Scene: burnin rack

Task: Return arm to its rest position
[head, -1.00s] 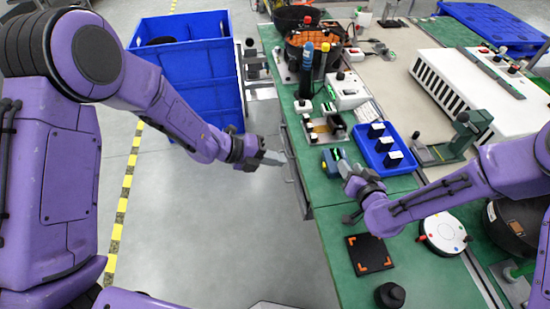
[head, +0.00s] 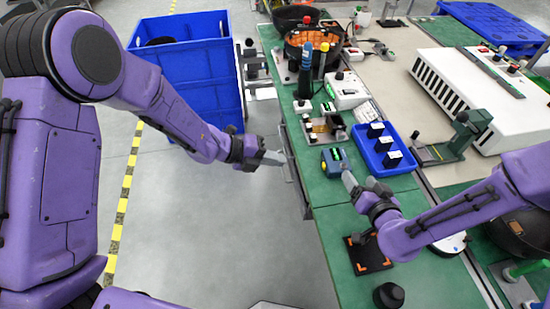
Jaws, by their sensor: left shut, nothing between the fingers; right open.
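My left gripper (head: 273,158) is shut and empty, over the floor just left of the green bench (head: 335,205) edge. My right gripper (head: 350,184) is open over the bench, with its fingertips close to a small blue device with a green display (head: 333,159). I cannot tell whether they touch it. My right forearm (head: 440,215) reaches in from the right edge and hides most of a white round disc (head: 452,243) and part of a black square mat with orange corner marks (head: 370,258).
A white slotted rack (head: 475,95) is at the right. A black knob (head: 389,295) stands at the front. A blue crate (head: 190,70) stands on the floor at left, with open floor before it.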

